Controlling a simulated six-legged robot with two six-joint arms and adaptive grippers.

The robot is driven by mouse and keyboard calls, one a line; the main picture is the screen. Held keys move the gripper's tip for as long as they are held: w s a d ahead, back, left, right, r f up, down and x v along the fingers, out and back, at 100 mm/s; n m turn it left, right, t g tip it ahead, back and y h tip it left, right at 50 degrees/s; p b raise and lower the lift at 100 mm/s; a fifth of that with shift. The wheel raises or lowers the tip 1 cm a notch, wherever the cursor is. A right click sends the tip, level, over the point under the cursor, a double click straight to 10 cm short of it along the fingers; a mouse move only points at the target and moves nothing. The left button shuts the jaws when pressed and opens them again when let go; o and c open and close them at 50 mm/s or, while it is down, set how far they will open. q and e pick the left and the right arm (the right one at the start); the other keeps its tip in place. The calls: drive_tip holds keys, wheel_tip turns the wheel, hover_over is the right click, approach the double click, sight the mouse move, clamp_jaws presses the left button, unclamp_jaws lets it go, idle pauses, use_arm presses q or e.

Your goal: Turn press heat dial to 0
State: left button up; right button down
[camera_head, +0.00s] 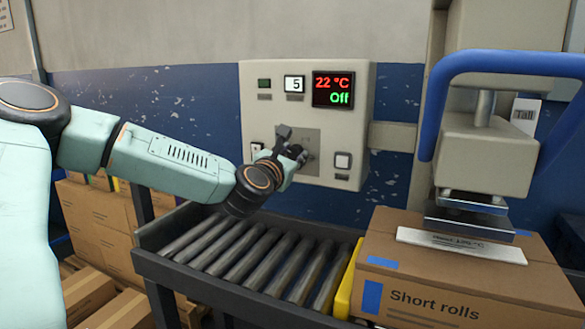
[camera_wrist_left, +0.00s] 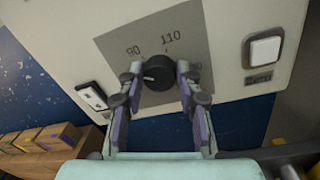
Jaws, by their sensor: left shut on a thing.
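The press heat dial (camera_wrist_left: 159,70) is a round black knob on a grey plate of the control panel (camera_head: 362,110). My left gripper (camera_wrist_left: 160,78) is shut on the dial, one finger at each side of it. In the head view the left gripper (camera_head: 297,152) covers most of the dial. The labels 90 and 110 show above the dial; a label to its right is partly hidden by a finger. A small pale mark shows on the dial's left part. The panel display (camera_head: 333,90) reads 22 °C and Off. My right gripper is not in view.
A white rocker switch (camera_wrist_left: 91,96) and a square white button (camera_wrist_left: 264,50) flank the dial plate. A roller conveyor (camera_head: 250,258) runs below the panel. A press with a blue handle (camera_head: 500,62) stands right, above a Short rolls box (camera_head: 455,285). Cardboard boxes (camera_head: 95,220) stand left.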

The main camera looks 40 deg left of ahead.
use_arm(q)
drive_tip(key=shift+f+n+b, duration=0.3)
drive_tip(key=shift+n+b, duration=0.45)
drive_tip(key=shift+n, duration=0.25)
drive_tip(key=shift+r+n+b, duration=0.1)
drive_tip(key=shift+n+b, duration=0.4)
drive_tip(key=shift+n, duration=0.4)
drive_tip(key=shift+n+g, duration=0.3)
drive_tip(key=shift+n, duration=0.8)
drive_tip(key=shift+n+h, duration=0.3)
drive_tip(key=shift+n, duration=0.8)
drive_tip(key=o, duration=0.8)
drive_tip(key=shift+s, duration=0.1)
drive_tip(key=o, duration=0.3)
drive_tip(key=shift+r, duration=0.2)
drive_tip(key=shift+o, duration=0.2)
drive_tip(key=shift+a, duration=0.1)
